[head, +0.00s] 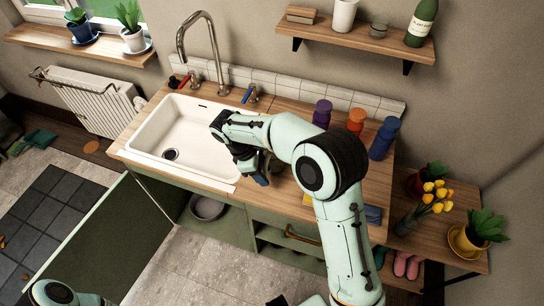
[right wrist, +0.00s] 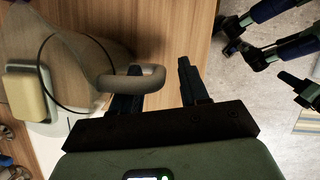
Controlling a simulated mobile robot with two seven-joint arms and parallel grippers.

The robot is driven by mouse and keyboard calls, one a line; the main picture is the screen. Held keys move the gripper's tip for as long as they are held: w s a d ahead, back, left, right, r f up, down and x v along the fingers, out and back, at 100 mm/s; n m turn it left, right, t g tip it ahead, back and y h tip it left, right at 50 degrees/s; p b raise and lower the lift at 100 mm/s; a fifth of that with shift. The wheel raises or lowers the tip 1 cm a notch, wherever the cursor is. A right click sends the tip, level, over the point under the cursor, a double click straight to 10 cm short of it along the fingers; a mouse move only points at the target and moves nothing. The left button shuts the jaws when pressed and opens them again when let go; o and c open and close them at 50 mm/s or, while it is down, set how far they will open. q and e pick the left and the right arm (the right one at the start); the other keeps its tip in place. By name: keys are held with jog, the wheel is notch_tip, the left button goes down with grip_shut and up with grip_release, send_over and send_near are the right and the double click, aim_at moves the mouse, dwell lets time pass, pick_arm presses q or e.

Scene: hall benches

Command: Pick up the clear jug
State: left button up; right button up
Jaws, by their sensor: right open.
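The clear jug (right wrist: 75,60) stands on the wooden worktop at the left of the right wrist view, see-through, with a grey loop handle (right wrist: 148,80) pointing right. My right gripper (right wrist: 158,80) is open, its two dark fingers apart. The handle overlaps the left finger and its outer end lies between the fingers; I cannot tell if they touch. In the head view my right gripper (head: 259,176) hangs over the worktop just right of the sink, and my arm hides the jug there. My left gripper does not show clearly.
The white sink (head: 190,135) is left of the gripper. Purple (head: 322,113), orange (head: 356,121) and blue (head: 383,138) bottles stand behind my right arm. A yellow sponge (right wrist: 25,95) lies by the jug. A green cupboard door (head: 105,245) hangs open below.

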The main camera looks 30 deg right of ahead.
grip_shut()
jog(key=shift+r, duration=0.15)
